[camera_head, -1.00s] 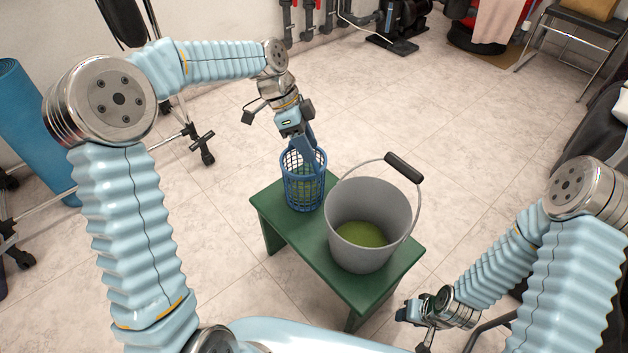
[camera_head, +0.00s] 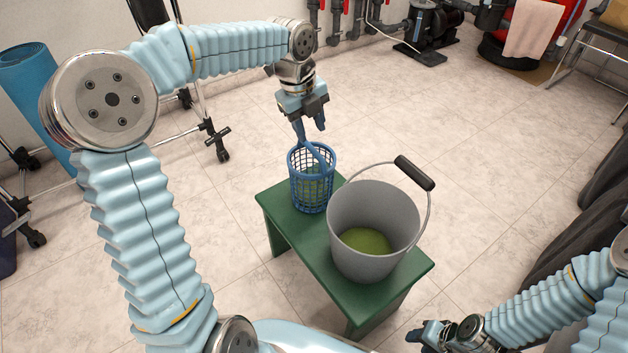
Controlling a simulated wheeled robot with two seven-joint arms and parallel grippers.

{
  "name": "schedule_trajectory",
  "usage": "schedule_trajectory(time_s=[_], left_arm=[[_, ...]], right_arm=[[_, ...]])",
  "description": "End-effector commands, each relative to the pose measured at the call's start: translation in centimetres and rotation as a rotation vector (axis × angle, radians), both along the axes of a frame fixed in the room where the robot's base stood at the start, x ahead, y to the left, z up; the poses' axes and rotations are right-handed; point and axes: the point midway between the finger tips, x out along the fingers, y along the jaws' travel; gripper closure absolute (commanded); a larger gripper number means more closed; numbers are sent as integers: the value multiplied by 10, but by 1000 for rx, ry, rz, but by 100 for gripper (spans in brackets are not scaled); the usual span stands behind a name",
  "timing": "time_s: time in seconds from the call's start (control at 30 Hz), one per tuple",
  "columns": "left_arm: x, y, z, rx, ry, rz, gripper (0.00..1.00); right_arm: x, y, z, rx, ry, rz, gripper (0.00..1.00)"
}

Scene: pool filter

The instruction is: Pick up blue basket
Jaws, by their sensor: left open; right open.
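The blue basket (camera_head: 312,192) is a round mesh basket standing upright at the far left end of the green bench (camera_head: 328,276). Some green matter shows inside it through the mesh. A blue strip, which looks like its handle (camera_head: 313,152), rises above its rim. My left gripper (camera_head: 309,128) is open and points down just above the basket, its fingertips near the top of the blue strip. I cannot tell whether they touch it. My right gripper (camera_head: 422,338) is low at the bottom edge, away from the bench, and partly cut off; it holds nothing visible.
A grey bucket (camera_head: 372,209) with green contents and a raised black-gripped handle stands on the bench, right beside the basket. A wheeled stand (camera_head: 213,138) is at the left. The tiled floor around is mostly clear.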

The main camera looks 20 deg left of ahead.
Motion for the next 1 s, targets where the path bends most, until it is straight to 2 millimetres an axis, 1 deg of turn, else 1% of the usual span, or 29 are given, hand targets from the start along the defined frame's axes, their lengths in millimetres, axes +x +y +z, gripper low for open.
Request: schedule_trajectory(time_s=[0.03,0.1,0.37,0.53,0.6,0.7,0.87,0.97,1.0], left_arm=[[1,-1,-12,-2,2,-1,59],[3,-3,-22,-1,2,1,59],[6,-3,-41,-2,1,2,59],[8,0,-68,-2,3,2,59],[10,-2,-79,-3,3,2,59],[12,-3,-85,-3,1,3,59],[12,-3,-84,-2,-1,3,59],[12,-3,-84,-2,-1,3,72],[12,-3,-84,-2,-1,3,79]], right_arm=[[0,0,-4,1,0,0,57],[0,0,-5,1,0,1,57],[0,1,-8,2,1,2,57],[0,1,-15,3,2,3,57],[-1,2,-17,3,3,3,57],[-1,2,-17,5,3,4,57],[-1,2,-17,5,3,4,57],[-1,2,-17,5,3,4,57],[-1,2,-17,5,3,4,57]])
